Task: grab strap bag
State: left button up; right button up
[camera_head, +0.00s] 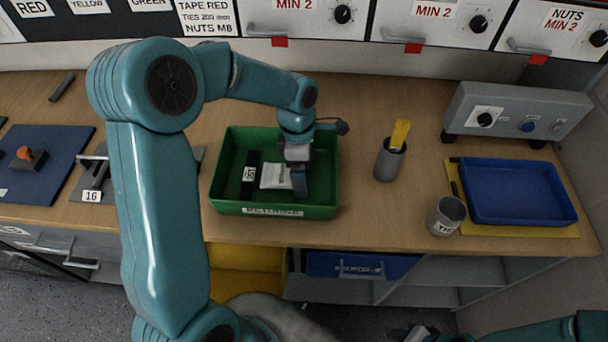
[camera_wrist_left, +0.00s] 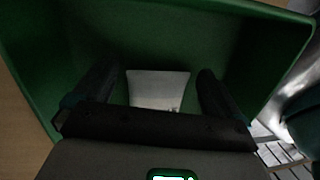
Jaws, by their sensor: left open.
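A white bag (camera_head: 272,177), which appears to be the strap bag, lies on the floor of a green tray (camera_head: 228,207) with a label on its front wall. My left gripper (camera_head: 299,184) reaches down into the tray at the right end of the bag. In the left wrist view the white bag (camera_wrist_left: 158,88) shows between the two dark fingers of the open left gripper (camera_wrist_left: 155,84), with gaps on both sides. Whether the fingers touch it cannot be seen. Part of my right arm shows at the lower right; its gripper cannot be made out clearly.
A black labelled item (camera_head: 250,174) lies left of the bag in the tray. A grey cup with a yellow item (camera_head: 388,162), a second cup (camera_head: 446,215) and a blue tray (camera_head: 520,192) stand to the right. A blue mat (camera_head: 60,170) lies to the left.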

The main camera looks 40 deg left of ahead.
pick_arm(q)
jog(key=shift+s+f, duration=0.2)
jog(key=shift+s, duration=0.05)
jog(key=shift+d+f, duration=0.1)
jog(key=shift+f, duration=0.05)
jog(key=c, duration=1.1)
